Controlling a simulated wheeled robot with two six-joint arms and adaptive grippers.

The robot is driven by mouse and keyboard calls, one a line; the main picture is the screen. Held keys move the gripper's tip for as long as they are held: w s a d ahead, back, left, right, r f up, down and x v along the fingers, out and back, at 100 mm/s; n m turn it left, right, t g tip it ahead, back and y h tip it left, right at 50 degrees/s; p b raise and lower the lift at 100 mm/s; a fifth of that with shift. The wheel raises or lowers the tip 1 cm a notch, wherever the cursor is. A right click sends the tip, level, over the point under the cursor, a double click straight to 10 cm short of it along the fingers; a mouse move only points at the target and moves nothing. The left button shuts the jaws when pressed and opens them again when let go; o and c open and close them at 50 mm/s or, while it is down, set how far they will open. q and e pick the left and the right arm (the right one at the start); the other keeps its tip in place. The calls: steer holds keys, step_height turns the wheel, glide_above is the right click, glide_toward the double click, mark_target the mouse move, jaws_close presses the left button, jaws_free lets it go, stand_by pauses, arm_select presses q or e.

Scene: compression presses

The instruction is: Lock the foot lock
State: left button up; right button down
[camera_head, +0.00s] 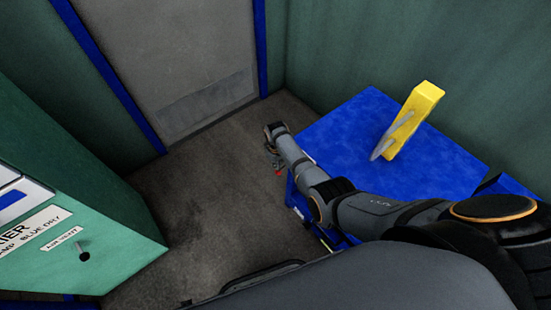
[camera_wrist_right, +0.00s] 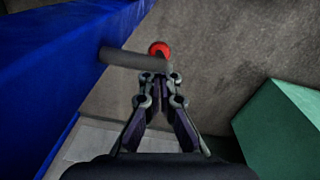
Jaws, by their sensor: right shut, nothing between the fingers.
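A grey bar (camera_wrist_right: 130,59) sticks out from the side of the blue cart (camera_wrist_right: 50,75) in the right wrist view, with a red round knob (camera_wrist_right: 158,49) near its end. This looks like the foot lock lever. A small red spot, probably the same knob (camera_head: 278,172), shows low by the cart in the head view. My right gripper (camera_wrist_right: 160,78) is shut and empty. Its fingertips are right at the bar's end, just below the knob in the picture; I cannot tell whether they touch. In the head view my right gripper (camera_head: 272,149) reaches down beside the cart's left side. My left gripper is not in view.
The blue cart's flat top (camera_head: 345,130) carries a yellow upright piece (camera_head: 416,115) with a grey handle. A green cabinet (camera_head: 110,235) stands at the left. A grey door (camera_head: 175,60) and green wall (camera_head: 400,40) are behind. Bare floor (camera_head: 200,215) lies between the cabinet and cart.

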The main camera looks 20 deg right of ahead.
steer(key=shift+s+d+f+g+h+b, duration=0.15)
steer(key=shift+s+f+g+h+b, duration=0.3)
steer(key=shift+g+b, duration=0.4)
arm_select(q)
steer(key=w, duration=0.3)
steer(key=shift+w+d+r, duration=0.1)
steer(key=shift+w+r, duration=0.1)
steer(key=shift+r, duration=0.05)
arm_select(e)
steer(key=shift+s, duration=0.1)
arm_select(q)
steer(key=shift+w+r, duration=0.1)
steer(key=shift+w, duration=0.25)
arm_select(e)
steer(key=shift+f, duration=0.1)
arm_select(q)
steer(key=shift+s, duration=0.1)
